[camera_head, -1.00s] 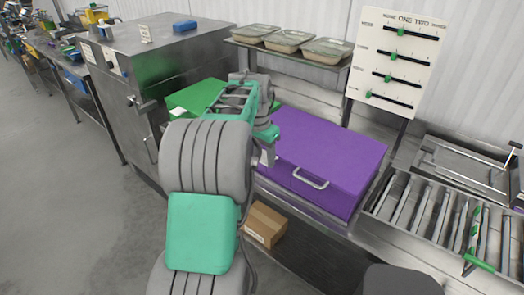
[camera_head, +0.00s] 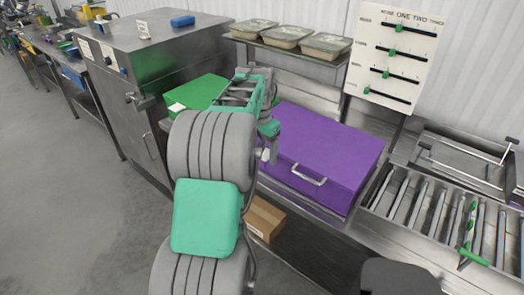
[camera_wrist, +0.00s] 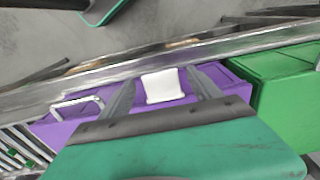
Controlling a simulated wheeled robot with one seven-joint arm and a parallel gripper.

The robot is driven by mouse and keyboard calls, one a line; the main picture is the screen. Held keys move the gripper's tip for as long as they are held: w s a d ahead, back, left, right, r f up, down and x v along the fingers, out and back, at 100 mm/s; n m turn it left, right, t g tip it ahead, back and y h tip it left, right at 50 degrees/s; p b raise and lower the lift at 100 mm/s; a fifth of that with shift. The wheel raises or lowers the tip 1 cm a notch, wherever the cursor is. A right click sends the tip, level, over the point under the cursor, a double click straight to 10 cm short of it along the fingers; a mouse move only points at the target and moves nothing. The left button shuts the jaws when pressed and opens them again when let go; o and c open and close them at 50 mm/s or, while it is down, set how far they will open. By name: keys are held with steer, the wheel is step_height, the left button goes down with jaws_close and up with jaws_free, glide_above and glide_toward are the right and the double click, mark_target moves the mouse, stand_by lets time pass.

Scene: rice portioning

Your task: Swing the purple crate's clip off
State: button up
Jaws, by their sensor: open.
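The purple crate (camera_head: 330,150) sits closed on the steel counter, with a silver handle (camera_head: 309,175) on its front face. It also shows in the wrist view (camera_wrist: 72,122), where its handle (camera_wrist: 78,106) is at the left. A white clip (camera_wrist: 163,86) is on the crate's edge in the wrist view. My gripper (camera_wrist: 162,80) is open, with one dark finger on each side of the clip. I cannot tell whether the fingers touch it. In the head view my gripper (camera_head: 268,150) is at the crate's left front corner, partly hidden by my arm.
A green crate (camera_head: 203,92) stands left of the purple one, beside a steel cabinet (camera_head: 150,50). Filled trays (camera_head: 285,37) sit on a shelf behind. A slider board (camera_head: 397,50) and a roller rack (camera_head: 450,215) are to the right. A cardboard box (camera_head: 265,218) is below.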

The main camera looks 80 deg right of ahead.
mark_target(261, 156)
step_height(261, 156, up, 8)
steer(key=shift+w+a+f+b, duration=0.1)
steer(key=shift+a+b, duration=0.05)
steer(key=shift+b, duration=0.25)
stand_by(0.3)
steer(key=w+a+n+t+h, duration=0.1)
steer(key=w+a+n, duration=1)
steer(key=w+a, duration=1.25)
steer(key=a+f+n+t, duration=0.1)
steer(key=a+n, duration=0.3)
steer(key=a, duration=0.5)
steer(key=a+f+n+t+y, duration=0.1)
steer(key=a+f+n, duration=0.2)
steer(key=a, duration=0.7)
steer(key=s+a+f+n+t, duration=0.1)
steer(key=a+n, duration=0.3)
steer(key=a, duration=0.5)
steer(key=shift+a+f+n+y, duration=0.3)
steer(key=shift+f+n, duration=0.1)
steer(key=shift+a+f, duration=0.1)
steer(key=shift+c, duration=0.4)
